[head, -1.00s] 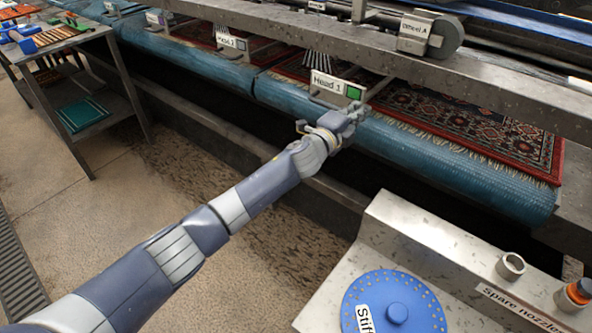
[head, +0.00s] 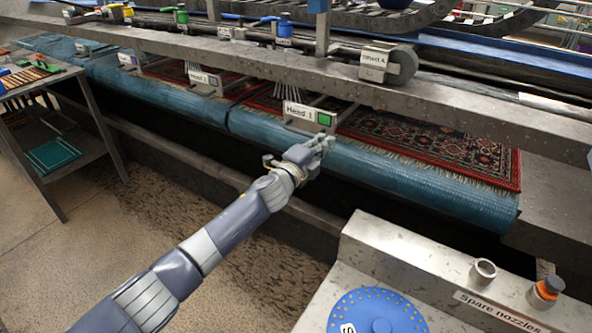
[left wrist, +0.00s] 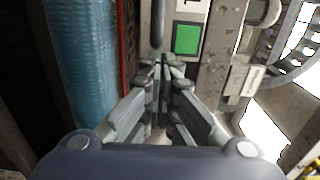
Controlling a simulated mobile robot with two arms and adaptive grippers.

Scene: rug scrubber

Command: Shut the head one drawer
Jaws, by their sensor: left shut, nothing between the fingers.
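The head one drawer (head: 304,113) has a white front labelled "Head 1" with a green square at its right end. It stands out from under the long grey beam, over the blue roller, with thin rods behind it. In the left wrist view its green square (left wrist: 187,39) shows just beyond the fingertips, beside a dark bar. My left gripper (head: 323,143) is shut and empty, just in front of and below the drawer's right end. In the left wrist view the fingertips (left wrist: 162,66) are together; I cannot tell whether they touch the front. My right gripper is out of view.
The blue roller (head: 420,185) runs below the beam (head: 450,105), with a patterned rug (head: 440,145) behind it. The head two front (head: 205,82) is to the left. A metal counter (head: 400,255) with a blue disc is at lower right, a shelf cart (head: 90,115) at left.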

